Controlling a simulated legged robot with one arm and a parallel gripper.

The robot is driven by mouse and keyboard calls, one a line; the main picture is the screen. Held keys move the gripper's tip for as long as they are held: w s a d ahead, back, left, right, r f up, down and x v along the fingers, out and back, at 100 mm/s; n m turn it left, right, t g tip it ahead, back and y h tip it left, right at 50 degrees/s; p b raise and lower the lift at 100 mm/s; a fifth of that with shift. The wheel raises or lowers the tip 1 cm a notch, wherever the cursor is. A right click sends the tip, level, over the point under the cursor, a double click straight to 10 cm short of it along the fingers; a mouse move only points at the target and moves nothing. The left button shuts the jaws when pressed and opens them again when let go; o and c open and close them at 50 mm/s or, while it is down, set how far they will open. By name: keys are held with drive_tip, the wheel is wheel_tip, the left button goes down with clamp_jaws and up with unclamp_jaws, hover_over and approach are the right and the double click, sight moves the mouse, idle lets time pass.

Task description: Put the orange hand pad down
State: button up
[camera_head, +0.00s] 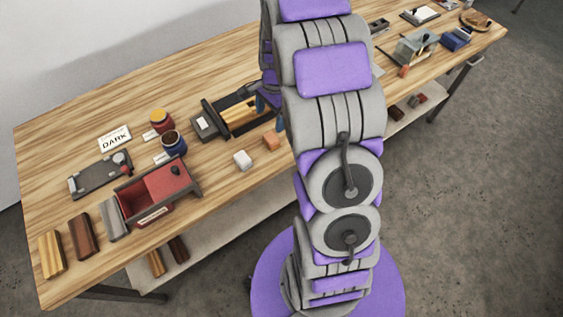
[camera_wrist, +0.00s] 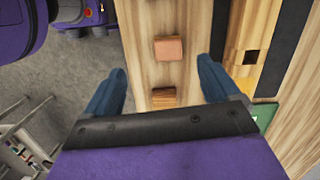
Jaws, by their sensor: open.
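The orange hand pad (camera_head: 271,141) lies on the wooden bench top near its front edge, just left of my arm in the head view. In the wrist view an orange-pink block (camera_wrist: 170,49), which looks like this pad, lies flat on the wood beyond my fingertips. My gripper (camera_wrist: 161,70) is open, its two blue fingers spread apart with nothing held between them. In the head view my gripper (camera_head: 266,101) is partly hidden behind my arm, above the bench by the dark tray. The pad appears free of the fingers.
A red-lined box (camera_head: 196,191) and jars (camera_head: 173,143) stand further left. In the wrist view a small brown block (camera_wrist: 163,97) shows between the fingers.

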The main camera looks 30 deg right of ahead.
drive_tip(key=s+a+r+n+g, duration=0.1)
drive_tip(key=s+a+r+n, duration=0.7)
drive_tip(key=s+a+r, duration=0.5)
drive_tip(key=s+a+r+n+h, duration=0.1)
drive_tip(key=s+n, duration=0.7)
drive_tip(key=s, duration=1)
drive_tip(key=shift+a+r+g+h, duration=0.3)
drive_tip(key=shift+r+h, duration=0.1)
drive_tip(key=shift+r, duration=0.15)
